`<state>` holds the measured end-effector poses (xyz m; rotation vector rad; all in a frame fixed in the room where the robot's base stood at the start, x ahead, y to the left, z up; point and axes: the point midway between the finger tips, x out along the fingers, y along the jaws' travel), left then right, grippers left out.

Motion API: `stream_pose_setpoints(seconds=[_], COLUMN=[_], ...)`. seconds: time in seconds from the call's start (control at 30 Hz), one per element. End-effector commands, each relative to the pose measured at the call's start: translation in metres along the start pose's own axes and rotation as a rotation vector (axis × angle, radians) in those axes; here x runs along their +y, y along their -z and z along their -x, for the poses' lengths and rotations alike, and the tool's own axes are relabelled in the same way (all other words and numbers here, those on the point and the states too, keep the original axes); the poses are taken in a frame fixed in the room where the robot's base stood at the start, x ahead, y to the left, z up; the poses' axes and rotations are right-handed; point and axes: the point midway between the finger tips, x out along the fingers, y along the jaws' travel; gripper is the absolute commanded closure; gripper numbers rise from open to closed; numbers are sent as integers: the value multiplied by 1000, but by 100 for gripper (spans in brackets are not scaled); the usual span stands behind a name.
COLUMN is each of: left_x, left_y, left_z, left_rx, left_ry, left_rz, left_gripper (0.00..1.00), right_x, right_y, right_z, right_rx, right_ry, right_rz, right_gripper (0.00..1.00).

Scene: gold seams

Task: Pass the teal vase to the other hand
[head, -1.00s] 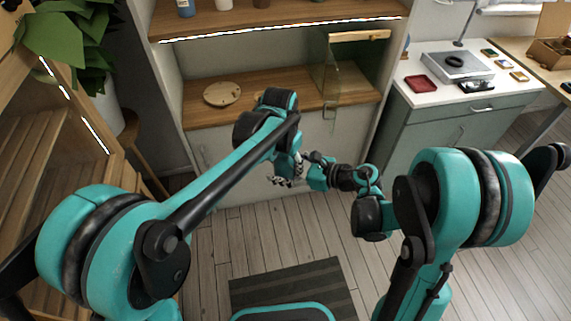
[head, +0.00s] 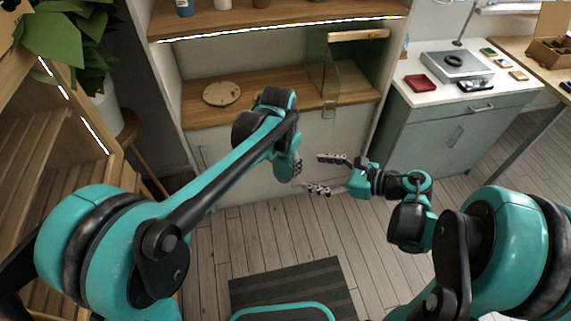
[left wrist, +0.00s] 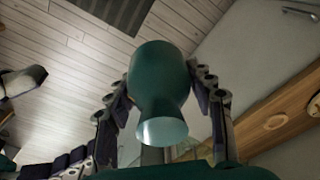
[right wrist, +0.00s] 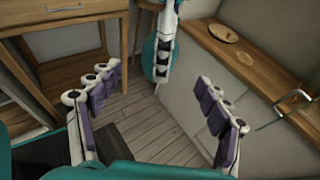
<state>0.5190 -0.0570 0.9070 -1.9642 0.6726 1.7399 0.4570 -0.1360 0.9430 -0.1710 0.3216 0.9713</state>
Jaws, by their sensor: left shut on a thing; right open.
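The teal vase (left wrist: 160,70) is between the fingers of my left gripper (left wrist: 162,88) in the left wrist view, its pale-lit round end towards the camera. My left gripper is shut on it. In the head view my left gripper (head: 297,167) is partly behind its own wrist, and I cannot make out the vase clearly there. My right gripper (head: 315,173) is open, its spread fingers pointing left towards the left gripper, with a gap between them. In the right wrist view the right gripper (right wrist: 158,78) is empty, with the left hand beyond its fingers.
A wooden shelf unit behind holds a round wooden board (head: 221,93) and a glass-sided case (head: 345,80). Open floor lies below the hands; a plant (head: 70,35) stands at left.

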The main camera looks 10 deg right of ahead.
Motion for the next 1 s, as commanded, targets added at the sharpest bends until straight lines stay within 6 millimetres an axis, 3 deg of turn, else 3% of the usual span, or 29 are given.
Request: stream_pose_setpoints(seconds=[0.17,0.27,0.37,0.5,0.63,0.73,0.83,1.0], left_x=[0,0,0,0,0,0,0,0], left_y=[0,0,0,0,0,0,0,0], left_z=[0,0,0,0,0,0,0,0], left_rx=[0,0,0,0,0,0,0,0], left_ry=[0,0,0,0,0,0,0,0], left_rz=[0,0,0,0,0,0,0,0], left_gripper=[82,82,82,82,82,82,82,82], right_x=[-7,-21,-44,-80,-111,-123,-118,-68], right_y=[-14,-42,-85,-149,-178,-164,-124,-44], right_z=[7,7,14,45,91,122,137,125], right_rx=[-40,-126,-271,-560,-890,-1120,-1311,-1487], right_ry=[38,110,218,375,486,538,580,677], right_rz=[-29,-96,-227,-540,-994,-1395,-1828,-2500], right_gripper=[23,23,23,23,23,23,23,23])
